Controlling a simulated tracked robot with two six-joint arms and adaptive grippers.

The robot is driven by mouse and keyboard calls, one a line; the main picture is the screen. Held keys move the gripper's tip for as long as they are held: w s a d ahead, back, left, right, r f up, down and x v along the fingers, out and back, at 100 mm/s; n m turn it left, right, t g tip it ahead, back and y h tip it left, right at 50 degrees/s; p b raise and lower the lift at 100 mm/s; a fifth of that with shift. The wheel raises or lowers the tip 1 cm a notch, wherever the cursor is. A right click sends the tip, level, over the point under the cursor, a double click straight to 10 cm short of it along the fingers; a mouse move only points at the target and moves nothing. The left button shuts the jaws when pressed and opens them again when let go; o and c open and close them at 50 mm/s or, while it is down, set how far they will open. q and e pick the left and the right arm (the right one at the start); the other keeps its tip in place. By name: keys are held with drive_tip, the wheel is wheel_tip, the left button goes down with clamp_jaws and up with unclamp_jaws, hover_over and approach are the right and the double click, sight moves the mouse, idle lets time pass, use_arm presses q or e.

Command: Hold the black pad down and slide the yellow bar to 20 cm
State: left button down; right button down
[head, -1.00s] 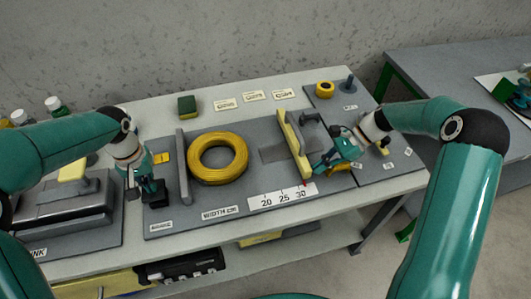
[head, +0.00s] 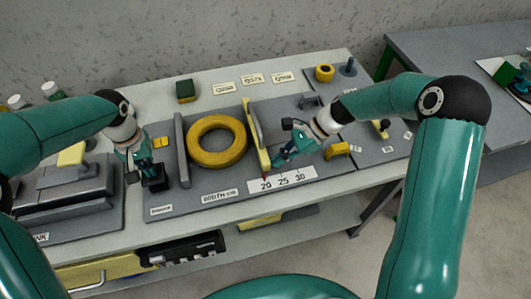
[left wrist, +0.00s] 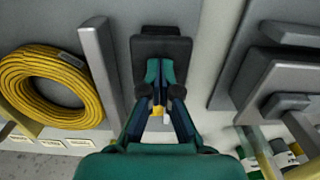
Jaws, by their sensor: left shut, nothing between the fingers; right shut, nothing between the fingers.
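The black pad (head: 155,184) stands at the left end of the grey board and also shows in the left wrist view (left wrist: 160,32). My left gripper (head: 150,172) is shut, empty, with its fingertips (left wrist: 160,70) over the pad, seemingly pressing on it. The yellow bar (head: 256,135) stands upright right of the coil, its red pointer at about the 20 mark of the white scale (head: 283,180). My right gripper (head: 275,162) is shut and empty, with its tips against or very close to the bar's right side near its front end.
A yellow cable coil (head: 217,141) lies between a fixed grey bar (head: 182,150) and the yellow bar. A grey machine (head: 65,190) stands at left. A green-and-yellow sponge (head: 186,90) and small labels lie behind the board.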

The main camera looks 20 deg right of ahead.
use_arm(q)
drive_tip(key=shift+f, duration=0.1)
use_arm(e)
drive_tip(key=shift+d, duration=0.1)
drive_tip(key=v, duration=0.9)
drive_tip(key=shift+d+r, duration=0.25)
